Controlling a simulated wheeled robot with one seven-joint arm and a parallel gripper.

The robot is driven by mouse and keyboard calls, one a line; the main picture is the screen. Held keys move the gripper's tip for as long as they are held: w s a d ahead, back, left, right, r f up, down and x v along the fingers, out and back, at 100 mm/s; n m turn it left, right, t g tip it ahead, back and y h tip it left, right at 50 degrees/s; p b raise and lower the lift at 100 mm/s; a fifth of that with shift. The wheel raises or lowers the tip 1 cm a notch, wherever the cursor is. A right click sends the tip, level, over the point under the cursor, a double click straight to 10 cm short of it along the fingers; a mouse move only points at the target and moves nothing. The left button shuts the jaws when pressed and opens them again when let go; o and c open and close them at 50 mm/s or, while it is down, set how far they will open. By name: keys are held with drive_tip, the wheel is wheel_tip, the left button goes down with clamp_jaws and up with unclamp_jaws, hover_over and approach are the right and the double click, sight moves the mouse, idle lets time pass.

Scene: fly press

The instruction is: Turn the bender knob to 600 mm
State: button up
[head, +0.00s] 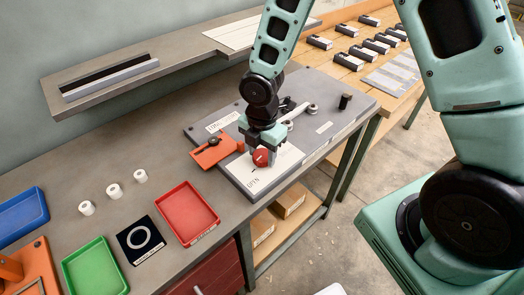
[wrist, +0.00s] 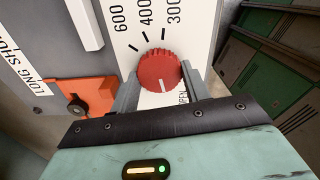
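The red bender knob (wrist: 158,70) has a ribbed rim and sits on a white scale plate (wrist: 200,25) printed 600, 400, 300 and a partly hidden word that looks like OPEN. A white mark on the knob points down toward that word, away from 600. My gripper (wrist: 160,82) has one finger on each side of the knob, very close to its rim. I cannot tell whether the fingers touch it. In the head view, my gripper (head: 262,145) is over the grey panel (head: 240,185), with the red knob (head: 261,158) just below its fingers.
An orange plate with a dark lever (head: 210,150) lies just left of my gripper. Metal fittings (head: 300,112) and a black post (head: 345,101) stand behind to the right. Red (head: 187,213) and green (head: 95,268) trays and white rolls (head: 114,190) are on the bench at left.

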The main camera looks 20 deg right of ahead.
drive_tip(key=shift+c, duration=0.9)
